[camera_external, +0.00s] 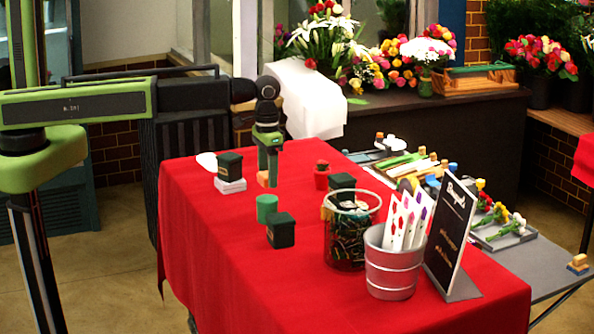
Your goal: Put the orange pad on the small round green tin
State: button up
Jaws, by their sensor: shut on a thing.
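The orange pad (263,179) shows as a small orange patch at the lower end of my gripper (268,174). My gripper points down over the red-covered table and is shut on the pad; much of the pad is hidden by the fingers. The small round green tin (267,208) stands upright on the red cloth, nearer the camera than my gripper and just below it in the picture. The pad and the tin appear apart. I cannot tell exactly how high the pad is above the cloth.
A dark green box (281,231) stands close by the tin. Another box (230,164) sits on a white stack at left. A small red container (321,176), a glass jar (349,243) and a metal bucket (392,270) stand to the right. The cloth's front left is clear.

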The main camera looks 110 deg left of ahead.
notch_tip(320, 180, down, 4)
jog(key=b, duration=0.4)
jog(key=shift+f, duration=0.15)
jog(key=shift+r, duration=0.2)
jog(key=shift+f, duration=0.1)
jog(key=o, duration=1.3)
notch_tip(320, 180, up, 12)
jog(key=p, duration=1.2)
jog(key=shift+r+p, duration=0.25)
jog(key=shift+p, duration=0.1)
jog(key=shift+f, duration=0.1)
